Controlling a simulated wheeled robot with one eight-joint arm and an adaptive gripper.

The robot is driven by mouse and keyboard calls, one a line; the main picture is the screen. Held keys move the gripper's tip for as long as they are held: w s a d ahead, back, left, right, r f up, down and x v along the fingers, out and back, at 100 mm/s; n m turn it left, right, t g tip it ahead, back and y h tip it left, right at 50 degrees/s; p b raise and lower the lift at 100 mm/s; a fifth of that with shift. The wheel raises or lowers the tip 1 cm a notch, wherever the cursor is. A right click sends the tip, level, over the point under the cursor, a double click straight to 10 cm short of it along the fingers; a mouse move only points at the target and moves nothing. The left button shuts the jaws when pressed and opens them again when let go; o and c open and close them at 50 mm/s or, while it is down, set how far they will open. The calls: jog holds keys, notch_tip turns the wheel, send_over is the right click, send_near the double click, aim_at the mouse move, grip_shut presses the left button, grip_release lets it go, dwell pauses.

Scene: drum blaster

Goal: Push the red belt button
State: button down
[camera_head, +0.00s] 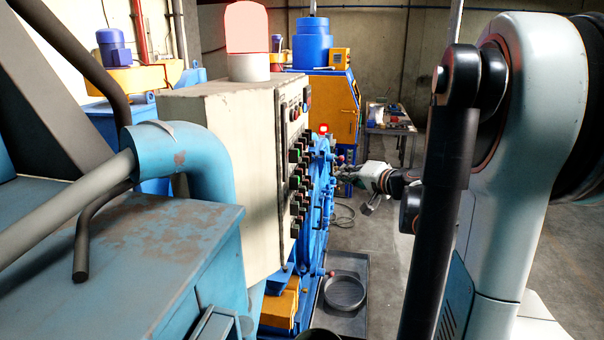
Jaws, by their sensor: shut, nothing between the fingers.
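A beige control box (215,115) stands left of centre, with rows of small black, green and red buttons (298,185) on its narrow right face. I see this face at a steep slant, so I cannot tell which button is the red belt button. A small glowing red piece (323,129) shows just beyond the box, above the blue machine. My gripper (342,171) is small in the picture, right of the panel and farther back. It is shut and empty, pointing left toward the blue machine. Contact between its fingertips and anything there cannot be made out.
A blue machine (317,200) with red knobs runs along the box's right side. A red beacon (247,27) tops the box. A round pan (344,290) lies on the floor tray. A cluttered table (391,128) stands behind. Blue pipework (185,150) fills the left.

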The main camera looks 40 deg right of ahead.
jog(key=w+a, duration=0.5)
jog(key=w, duration=0.1)
jog(key=shift+a, duration=0.15)
dwell(1.5)
jog(key=shift+w+a, duration=0.2)
jog(key=shift+w, duration=0.1)
jog(key=shift+w+a, duration=0.3)
jog(key=shift+w, duration=0.05)
dwell(0.9)
jog(key=shift+s+d, duration=0.1)
dwell(0.4)
jog(key=shift+s+d, duration=0.45)
jog(key=shift+s, duration=0.1)
